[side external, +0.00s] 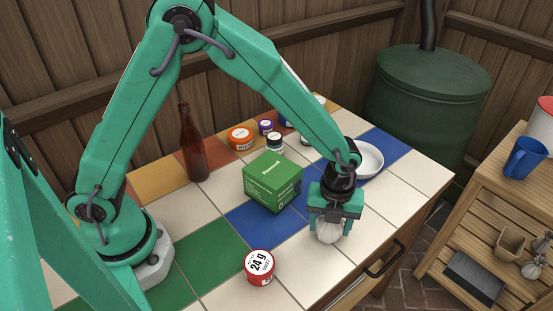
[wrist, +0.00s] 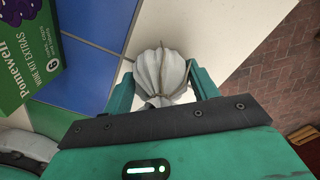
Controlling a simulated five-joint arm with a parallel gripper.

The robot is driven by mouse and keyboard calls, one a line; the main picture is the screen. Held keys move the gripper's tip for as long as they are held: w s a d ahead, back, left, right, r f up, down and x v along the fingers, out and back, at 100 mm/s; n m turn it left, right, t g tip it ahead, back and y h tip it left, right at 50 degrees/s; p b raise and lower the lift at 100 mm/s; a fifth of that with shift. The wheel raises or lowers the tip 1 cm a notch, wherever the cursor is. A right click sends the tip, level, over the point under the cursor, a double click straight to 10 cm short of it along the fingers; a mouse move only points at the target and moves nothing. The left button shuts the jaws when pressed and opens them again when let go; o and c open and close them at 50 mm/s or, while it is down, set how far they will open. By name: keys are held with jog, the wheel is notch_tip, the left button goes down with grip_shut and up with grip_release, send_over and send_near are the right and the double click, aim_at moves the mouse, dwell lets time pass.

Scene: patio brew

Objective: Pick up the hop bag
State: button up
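The hop bag (side external: 329,232) is a small, pale grey, pleated pouch near the front right edge of the tiled table. In the wrist view, the hop bag (wrist: 161,72) lies between the two fingers, its narrow end toward my palm. My gripper (side external: 330,225) is low over the table with a finger on each side of the bag. The wrist view also shows my gripper (wrist: 162,80) with its fingers close against the bag's sides. Whether they press on it is not clear. The bag's underside is hidden, so I cannot tell if it touches the tiles.
A green box (side external: 272,182) stands left of my gripper, and a red-and-white tin (side external: 259,267) is in front. A brown bottle (side external: 190,145), small jars and a white bowl (side external: 369,160) stand farther back. A wooden shelf unit (side external: 477,215) holds a blue mug (side external: 526,158) and similar bags.

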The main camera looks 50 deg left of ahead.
jog(key=c, duration=0.5)
jog(key=shift+r, duration=0.15)
jog(key=shift+r, duration=0.45)
notch_tip(320, 180, up, 3)
jog(key=shift+r, duration=0.15)
jog(key=s+d+r, duration=0.2)
jog(key=s, duration=0.1)
jog(key=s+d+r, duration=0.2)
jog(key=s, duration=0.1)
jog(key=s+d+r, duration=0.2)
jog(key=s, duration=0.2)
jog(key=shift+r, duration=0.3)
jog(key=shift+a, duration=0.1)
